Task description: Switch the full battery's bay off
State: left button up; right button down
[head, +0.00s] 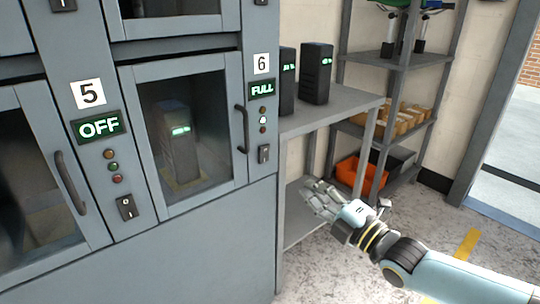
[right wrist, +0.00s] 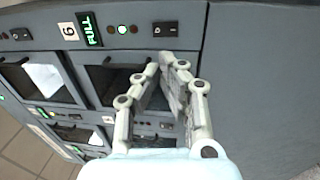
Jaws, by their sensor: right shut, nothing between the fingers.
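Bay 6 has a lit FULL sign (head: 262,89), three small lamps with the middle one lit, and a dark rocker switch (head: 263,153) below them. Behind its closed glass door stands a dark battery (head: 178,143) with a green display. In the right wrist view, the FULL sign (right wrist: 89,30) and the switch (right wrist: 165,29) lie beyond the fingertips. My right gripper (head: 318,196) is shut and empty, to the right of and below the switch in the head view. Its fingers also show in the right wrist view (right wrist: 168,62). My left gripper is not in view.
Bay 5 shows an OFF sign (head: 99,127) with its own switch (head: 126,206). A door handle (head: 242,129) sticks out left of the bay 6 panel. Right of the cabinet, a grey table (head: 335,113) holds dark batteries. Shelves (head: 385,140) stand behind.

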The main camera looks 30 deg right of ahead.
jog(key=b, duration=0.3)
send_near(266, 150)
jog(key=w, duration=0.6)
jog(key=shift+a+r, duration=0.1)
jog(key=shift+a, duration=0.15)
jog(key=shift+w+a+r, duration=0.1)
jog(key=shift+w, duration=0.55)
jog(key=shift+w+r, duration=0.25)
jog(key=shift+w, duration=0.05)
